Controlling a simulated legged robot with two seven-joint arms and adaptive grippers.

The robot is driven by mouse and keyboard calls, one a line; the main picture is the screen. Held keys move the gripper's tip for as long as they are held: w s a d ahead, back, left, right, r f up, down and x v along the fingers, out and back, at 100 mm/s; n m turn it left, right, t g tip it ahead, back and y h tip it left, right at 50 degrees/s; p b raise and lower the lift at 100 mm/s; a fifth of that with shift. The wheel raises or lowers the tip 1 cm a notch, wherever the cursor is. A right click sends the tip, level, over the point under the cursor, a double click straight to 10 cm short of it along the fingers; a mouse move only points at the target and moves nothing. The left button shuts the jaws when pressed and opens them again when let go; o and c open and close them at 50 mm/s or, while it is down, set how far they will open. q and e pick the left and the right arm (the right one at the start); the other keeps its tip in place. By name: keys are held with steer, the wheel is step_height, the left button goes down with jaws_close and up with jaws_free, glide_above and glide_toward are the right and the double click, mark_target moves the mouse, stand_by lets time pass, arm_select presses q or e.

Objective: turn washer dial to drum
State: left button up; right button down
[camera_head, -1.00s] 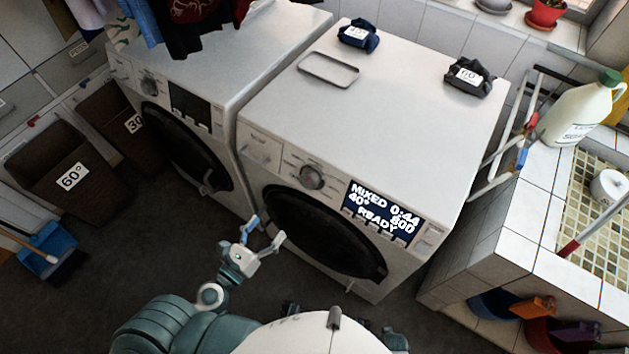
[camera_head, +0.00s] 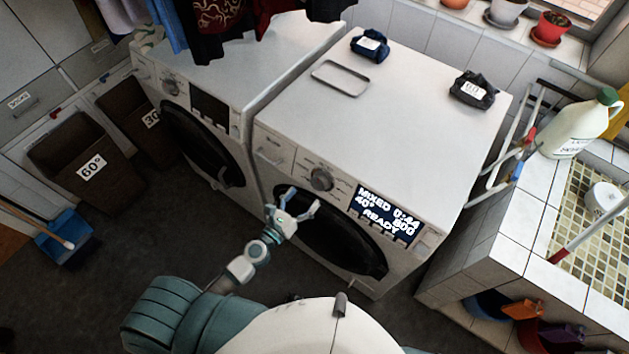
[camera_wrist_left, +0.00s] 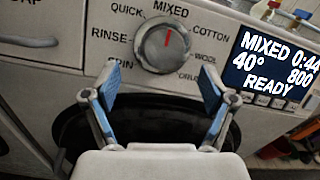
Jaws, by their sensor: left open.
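The washer dial (camera_head: 320,180) is a round silver knob on the front panel of the right-hand machine (camera_head: 420,110). In the left wrist view the dial (camera_wrist_left: 165,48) has a red mark pointing up at MIXED. The drum label (camera_wrist_left: 188,77) sits at its lower right, partly hard to read. The display (camera_wrist_left: 268,65) reads MIXED 0:44, 40°, 800, READY. My left gripper (camera_head: 298,203) is open and empty, just below and left of the dial in the head view. In the wrist view its blue-padded fingers (camera_wrist_left: 155,100) are spread below the dial, apart from it. My right gripper is not in view.
A second machine (camera_head: 200,85) stands at left with clothes above it. A grey tray (camera_head: 340,78) and two dark cloth bundles lie on the right machine. A tiled sink counter (camera_head: 520,225) with a bottle (camera_head: 578,125) stands at right. Brown bins (camera_head: 85,165) stand at left.

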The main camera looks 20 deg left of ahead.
mark_target(316, 184)
arm_select(q)
steer(key=p+x, duration=0.1)
steer(key=x, duration=0.5)
steer(key=shift+s+d, duration=0.1)
steer(key=shift+d, duration=0.05)
steer(key=shift+w+d, duration=0.25)
steer(key=shift+d, duration=0.05)
steer(key=shift+a, duration=0.1)
steer(key=shift+a, duration=0.2)
steer(key=c, duration=0.6)
steer(key=shift+a, duration=0.1)
steer(key=c, duration=0.6)
steer(key=shift+o, duration=0.2)
